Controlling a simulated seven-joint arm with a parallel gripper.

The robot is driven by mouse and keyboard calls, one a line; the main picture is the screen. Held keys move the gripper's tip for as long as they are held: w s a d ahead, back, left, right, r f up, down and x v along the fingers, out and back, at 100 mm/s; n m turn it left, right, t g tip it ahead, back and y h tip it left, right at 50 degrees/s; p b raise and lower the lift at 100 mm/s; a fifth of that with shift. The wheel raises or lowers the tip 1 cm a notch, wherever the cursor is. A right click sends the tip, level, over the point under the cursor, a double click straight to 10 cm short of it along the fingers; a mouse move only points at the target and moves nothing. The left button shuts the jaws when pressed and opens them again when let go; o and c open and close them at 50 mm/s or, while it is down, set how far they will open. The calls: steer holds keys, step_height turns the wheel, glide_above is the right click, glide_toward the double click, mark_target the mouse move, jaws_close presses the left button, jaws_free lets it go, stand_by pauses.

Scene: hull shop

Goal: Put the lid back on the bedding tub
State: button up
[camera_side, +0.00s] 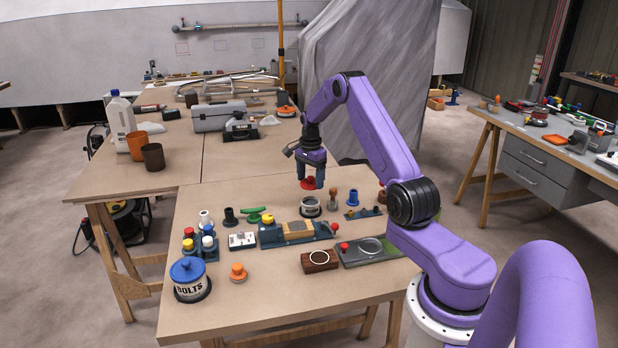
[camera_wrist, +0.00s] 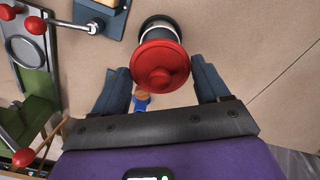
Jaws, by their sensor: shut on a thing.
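My gripper (camera_side: 312,184) points down over the far part of the near table and is shut on a red lid (camera_side: 307,184). In the wrist view the round red lid (camera_wrist: 160,66), with a raised knob, sits between the two fingers. A small white tub (camera_side: 311,208) with dark bands stands upright on the table just below the lid. A gap shows between lid and tub in the side view. In the wrist view the tub (camera_wrist: 157,24) is partly hidden behind the lid.
A small wooden-topped piece (camera_side: 333,200) stands close right of the tub. A blue fixture with a wooden block (camera_side: 298,232) lies in front. A jar marked BOLTS (camera_side: 191,288) with a blue lid stands front left. The table's front middle is bare.

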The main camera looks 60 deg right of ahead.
steer(key=shift+f, duration=2.85)
steer(key=shift+f, duration=0.2)
steer(key=o, duration=1)
steer(key=shift+r, duration=0.1)
steer(key=shift+r, duration=3.45)
jaws_close()
